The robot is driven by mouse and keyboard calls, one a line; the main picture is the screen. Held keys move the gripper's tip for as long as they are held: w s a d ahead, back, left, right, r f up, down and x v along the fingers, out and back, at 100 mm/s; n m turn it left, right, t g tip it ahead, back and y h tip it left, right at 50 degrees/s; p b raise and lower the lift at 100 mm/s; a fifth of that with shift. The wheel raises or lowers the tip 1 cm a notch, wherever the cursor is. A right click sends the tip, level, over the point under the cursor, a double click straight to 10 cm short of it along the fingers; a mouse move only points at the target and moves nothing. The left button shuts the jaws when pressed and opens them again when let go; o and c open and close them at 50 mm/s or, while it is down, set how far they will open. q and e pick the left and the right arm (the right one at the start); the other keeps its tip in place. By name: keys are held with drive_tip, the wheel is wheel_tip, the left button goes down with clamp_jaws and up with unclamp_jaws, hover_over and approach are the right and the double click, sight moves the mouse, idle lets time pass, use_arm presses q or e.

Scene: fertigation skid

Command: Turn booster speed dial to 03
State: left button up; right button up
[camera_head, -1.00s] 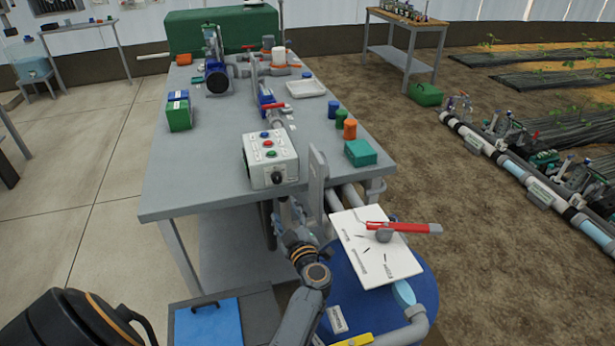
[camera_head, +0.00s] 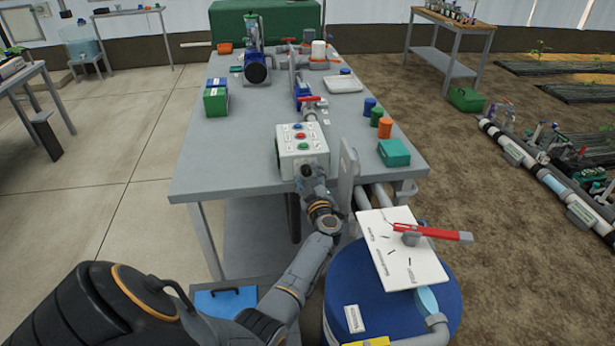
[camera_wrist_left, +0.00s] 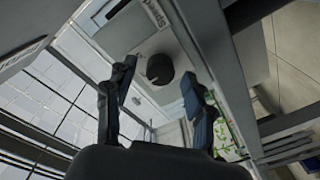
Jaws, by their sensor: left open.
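My left gripper (camera_head: 307,174) is at the front of the box in the head view and covers the dial there. In the wrist view the left gripper (camera_wrist_left: 158,92) is open, with the dial between its fingers; I cannot tell if they touch it. The dial's setting is not readable.
A grey upright plate (camera_head: 347,176) stands close to the right of my left gripper. A blue barrel (camera_head: 345,285) with a white board (camera_head: 400,262) and red-handled tool (camera_head: 440,233) is in front of the table. A teal box (camera_head: 394,152) sits near the table's right edge.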

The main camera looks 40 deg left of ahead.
use_arm(q)
drive_tip(key=shift+w+a, duration=0.3)
drive_tip(key=shift+a, duration=0.1)
clamp_jaws()
